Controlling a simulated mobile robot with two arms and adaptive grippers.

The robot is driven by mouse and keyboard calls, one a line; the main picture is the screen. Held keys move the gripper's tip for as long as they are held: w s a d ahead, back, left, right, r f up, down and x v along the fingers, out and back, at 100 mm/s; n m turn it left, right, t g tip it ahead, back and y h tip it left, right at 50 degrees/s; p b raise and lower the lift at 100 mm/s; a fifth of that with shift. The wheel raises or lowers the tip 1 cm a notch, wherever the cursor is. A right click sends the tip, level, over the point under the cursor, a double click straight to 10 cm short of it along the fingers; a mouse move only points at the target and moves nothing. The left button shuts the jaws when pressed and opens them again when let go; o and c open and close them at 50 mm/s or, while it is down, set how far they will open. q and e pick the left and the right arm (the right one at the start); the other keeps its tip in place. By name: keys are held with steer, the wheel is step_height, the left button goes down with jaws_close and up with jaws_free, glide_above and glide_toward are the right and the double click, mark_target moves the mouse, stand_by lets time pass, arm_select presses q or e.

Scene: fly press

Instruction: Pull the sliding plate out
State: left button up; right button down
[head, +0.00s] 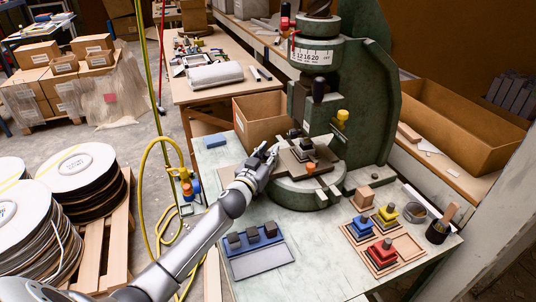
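The green fly press (373,95) stands on a pale green workbench. Its sliding plate (293,168), a flat grey-brown plate, lies over the round press bed (300,193) below the ram, with a dark stepped block (306,147) on top. An orange knob (310,168) sits at its front edge. My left gripper (269,153) reaches in from the lower left, with its fingertips at the plate's left edge. Contact and the finger gap are too small to tell. A brown flat strip (227,178) extends left behind my gripper. My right gripper is not in view.
A blue tray (262,259) with dark blocks lies at the bench front. Wooden trays with blue, yellow and red stepped blocks (382,252) stand at right, beside a dark brush cup (438,232). A cardboard box (262,118) is behind my gripper. The bench left of the press is mostly clear.

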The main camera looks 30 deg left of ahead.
arm_select(q)
jaws_close()
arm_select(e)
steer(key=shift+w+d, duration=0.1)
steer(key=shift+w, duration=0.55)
